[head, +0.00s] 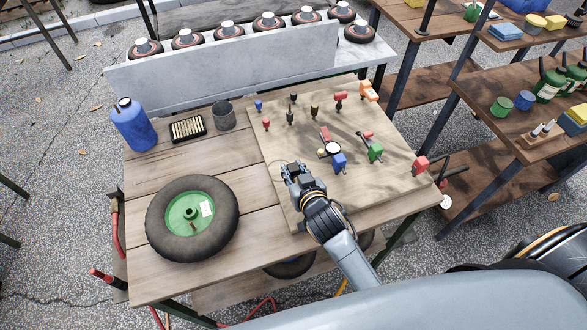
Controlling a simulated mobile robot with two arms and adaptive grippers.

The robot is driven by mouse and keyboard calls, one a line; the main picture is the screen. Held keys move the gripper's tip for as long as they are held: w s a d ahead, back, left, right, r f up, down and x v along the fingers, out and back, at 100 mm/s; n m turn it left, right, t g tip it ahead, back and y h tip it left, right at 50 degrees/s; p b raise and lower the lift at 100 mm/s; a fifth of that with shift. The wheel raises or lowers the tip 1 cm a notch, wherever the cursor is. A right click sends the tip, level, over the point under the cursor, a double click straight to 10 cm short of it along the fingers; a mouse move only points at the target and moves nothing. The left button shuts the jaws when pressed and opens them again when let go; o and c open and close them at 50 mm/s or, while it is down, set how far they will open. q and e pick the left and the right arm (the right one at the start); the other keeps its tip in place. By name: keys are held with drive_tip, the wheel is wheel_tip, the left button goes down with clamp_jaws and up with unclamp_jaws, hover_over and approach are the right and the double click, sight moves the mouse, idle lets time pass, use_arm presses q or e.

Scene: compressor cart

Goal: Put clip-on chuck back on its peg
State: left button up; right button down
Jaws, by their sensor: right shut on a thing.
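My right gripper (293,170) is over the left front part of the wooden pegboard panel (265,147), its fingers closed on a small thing. That thing is mostly hidden by the fingers; I take it to be the clip-on chuck, but its shape does not show clearly. Several small tools stand or hang on the panel beyond and to the right of the gripper: a gauge with a white dial (333,149), a blue tool (339,162), a green tool (375,153) and small brass or dark fittings (314,111). I cannot tell which peg is bare. My left gripper is not in view.
A wheel with a green hub (190,212) lies on the cart's left front. A blue canister (132,124), a black tray (187,128) and a grey cup (223,116) stand behind it. A red-headed tool (421,164) is at the panel's right edge. Shelves (505,140) stand at right.

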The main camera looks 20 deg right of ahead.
drive_tip(key=shift+f+b, duration=0.75)
drive_tip(key=shift+f, duration=0.35)
idle(0.3)
drive_tip(key=c, duration=1)
unclamp_jaws()
drive_tip(key=v, duration=1.2)
drive_tip(key=shift+r, duration=0.1)
drive_tip(key=shift+d, duration=0.1)
